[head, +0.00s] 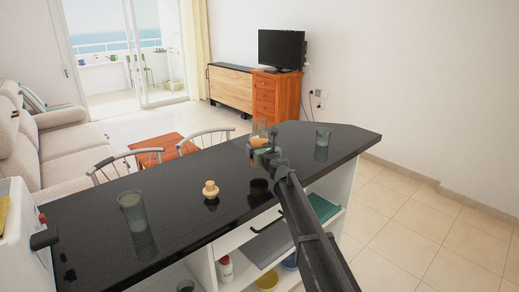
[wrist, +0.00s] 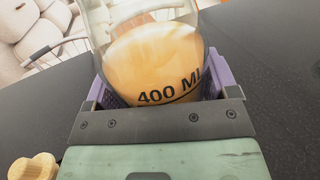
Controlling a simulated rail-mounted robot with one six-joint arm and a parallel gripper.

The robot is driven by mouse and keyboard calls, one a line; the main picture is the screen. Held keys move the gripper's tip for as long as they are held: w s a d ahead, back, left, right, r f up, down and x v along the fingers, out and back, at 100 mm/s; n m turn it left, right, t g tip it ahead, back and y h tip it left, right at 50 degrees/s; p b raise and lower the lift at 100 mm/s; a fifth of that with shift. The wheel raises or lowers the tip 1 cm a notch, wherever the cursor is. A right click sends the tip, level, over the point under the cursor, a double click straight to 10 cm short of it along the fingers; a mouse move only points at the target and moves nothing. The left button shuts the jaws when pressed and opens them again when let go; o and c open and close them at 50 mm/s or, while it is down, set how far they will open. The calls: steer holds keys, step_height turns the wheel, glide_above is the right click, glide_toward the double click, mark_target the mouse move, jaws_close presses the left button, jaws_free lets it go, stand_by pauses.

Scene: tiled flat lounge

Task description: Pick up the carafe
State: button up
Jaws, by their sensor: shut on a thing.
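The carafe (head: 259,129) is clear glass with tan-orange contents. It shows large in the wrist view (wrist: 155,60), with black "400 ML" lettering on its side. My gripper (head: 264,153) is shut on the carafe, its purple-lined fingers on either side of the glass. The gripper and carafe are over the far part of the black counter (head: 170,232). The carafe's base is hidden behind the gripper, so I cannot tell whether it touches the counter.
A tall clear glass (head: 131,212) stands at the counter's left and another glass (head: 322,143) at its right. A small wooden object (head: 210,189) sits between them, also seen in the wrist view (wrist: 32,168). Grey-framed chairs (head: 205,137) stand beyond the counter.

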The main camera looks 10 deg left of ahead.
step_height(320, 180, up, 16)
steer(key=p, duration=1.4)
steer(key=shift+p, duration=0.35)
steer(key=shift+f, duration=0.1)
steer(key=shift+f, duration=0.1)
